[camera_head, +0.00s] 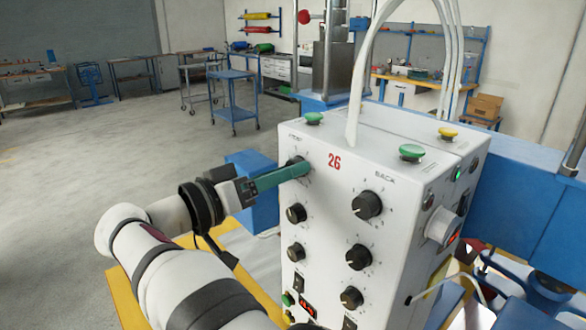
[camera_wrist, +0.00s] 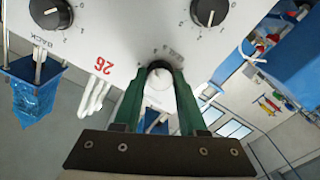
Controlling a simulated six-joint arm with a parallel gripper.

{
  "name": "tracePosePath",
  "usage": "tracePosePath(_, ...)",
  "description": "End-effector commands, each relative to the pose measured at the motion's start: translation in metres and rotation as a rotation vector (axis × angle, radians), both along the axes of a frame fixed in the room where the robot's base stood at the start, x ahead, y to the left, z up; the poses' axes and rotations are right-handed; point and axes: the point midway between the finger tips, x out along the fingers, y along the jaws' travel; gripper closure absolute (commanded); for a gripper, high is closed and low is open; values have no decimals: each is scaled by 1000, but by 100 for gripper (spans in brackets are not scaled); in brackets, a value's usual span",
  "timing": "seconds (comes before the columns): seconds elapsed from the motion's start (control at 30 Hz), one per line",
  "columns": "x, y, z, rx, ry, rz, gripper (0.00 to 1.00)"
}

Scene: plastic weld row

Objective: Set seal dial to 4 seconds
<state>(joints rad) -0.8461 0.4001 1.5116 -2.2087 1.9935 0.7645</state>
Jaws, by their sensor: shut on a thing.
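A white control box (camera_head: 328,210) marked 26 carries black dials in two columns on its front. My gripper (camera_head: 303,168), with green fingers, is shut on the top dial of the left column, which it largely hides in the head view. In the wrist view my gripper (camera_wrist: 160,76) has one finger on each side of this black dial (camera_wrist: 160,67). The dial's pointer is hidden, so its setting cannot be told. The small label beside it is too blurred to read surely. Which dial is the seal dial is unclear.
Two dials (camera_head: 296,213) (camera_head: 295,252) sit below the held one. A right column has a dial marked BACK (camera_head: 367,205) and two more (camera_head: 359,257) (camera_head: 351,298). Green (camera_head: 411,152) and yellow (camera_head: 447,132) buttons stand on top. Open floor (camera_head: 120,150) lies left.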

Motion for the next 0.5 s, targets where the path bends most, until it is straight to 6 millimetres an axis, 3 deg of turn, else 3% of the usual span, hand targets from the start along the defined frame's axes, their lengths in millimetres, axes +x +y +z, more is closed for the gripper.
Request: tracePosePath(0.5, -1, 0, 0, -311, 312, 1, 100)
